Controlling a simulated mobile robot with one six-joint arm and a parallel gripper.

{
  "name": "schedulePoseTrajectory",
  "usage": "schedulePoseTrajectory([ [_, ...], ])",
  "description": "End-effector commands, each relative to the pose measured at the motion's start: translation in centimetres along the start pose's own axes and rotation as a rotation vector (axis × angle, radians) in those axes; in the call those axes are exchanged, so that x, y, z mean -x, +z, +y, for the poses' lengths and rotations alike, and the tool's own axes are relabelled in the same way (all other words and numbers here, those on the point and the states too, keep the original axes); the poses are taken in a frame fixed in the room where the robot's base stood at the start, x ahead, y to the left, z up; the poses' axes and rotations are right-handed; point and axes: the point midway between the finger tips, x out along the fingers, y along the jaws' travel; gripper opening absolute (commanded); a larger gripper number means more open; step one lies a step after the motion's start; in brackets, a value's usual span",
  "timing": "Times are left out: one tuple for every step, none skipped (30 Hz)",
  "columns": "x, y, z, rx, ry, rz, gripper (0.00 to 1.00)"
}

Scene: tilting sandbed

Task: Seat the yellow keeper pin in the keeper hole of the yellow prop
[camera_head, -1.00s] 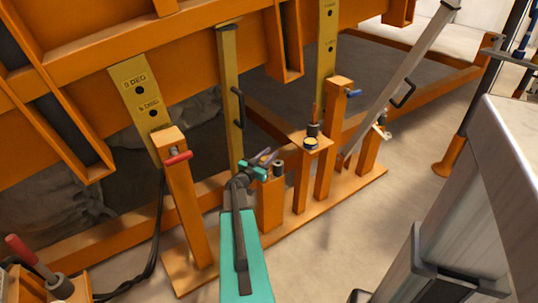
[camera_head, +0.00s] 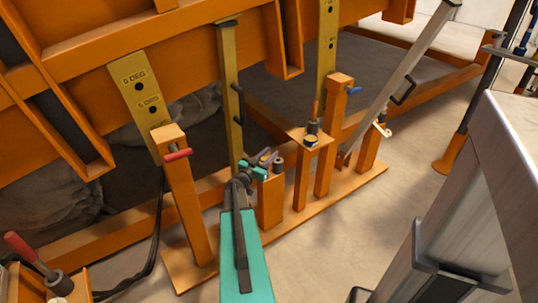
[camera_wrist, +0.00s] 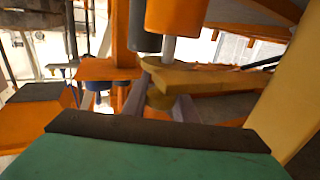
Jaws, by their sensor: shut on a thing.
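The yellow prop (camera_head: 229,75) is a tall narrow yellow post with a black handle, upright against the orange bed. Its lower end is behind my gripper. My gripper (camera_head: 265,164), with teal parts and an arm behind it, is close to the prop's right side. In the wrist view, its two grey fingers (camera_wrist: 158,108) are shut on a small yellow round piece (camera_wrist: 160,99), which appears to be the keeper pin. A flat yellow bar (camera_wrist: 210,79) lies right at this piece. The keeper hole cannot be made out, nor whether the pin is in it.
A grey slanted strut (camera_head: 405,75) stands at right. The floor in front is clear.

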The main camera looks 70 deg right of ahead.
Motion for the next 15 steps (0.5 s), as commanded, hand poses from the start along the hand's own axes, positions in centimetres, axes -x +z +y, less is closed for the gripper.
schedulePoseTrajectory([
  [0.0,0.11,0.0,0.0,0.0,0.0,0.02],
  [0.0,0.16,0.0,0.0,0.0,0.0,0.02],
  [0.0,0.17,0.0,0.0,0.0,0.0,0.27],
  [0.0,0.14,0.0,0.0,0.0,0.0,0.32],
  [0.0,0.13,0.0,0.0,0.0,0.0,0.37],
  [0.0,0.13,0.0,0.0,0.0,0.0,0.44],
  [0.0,0.14,0.0,0.0,0.0,0.0,0.47],
  [0.0,0.14,0.0,0.0,0.0,0.0,0.47],
  [0.0,0.14,0.01,0.0,0.0,0.0,0.47],
  [0.0,0.14,0.01,0.0,0.0,0.0,0.47],
  [0.0,0.14,0.01,0.0,0.0,0.0,0.47],
  [0.0,0.15,0.01,0.0,0.0,0.0,0.47],
  [0.0,0.15,0.01,0.0,0.0,0.0,0.47],
  [0.01,0.17,0.0,0.0,0.0,0.0,0.47],
  [0.03,0.17,0.01,0.0,0.0,0.0,0.47],
])
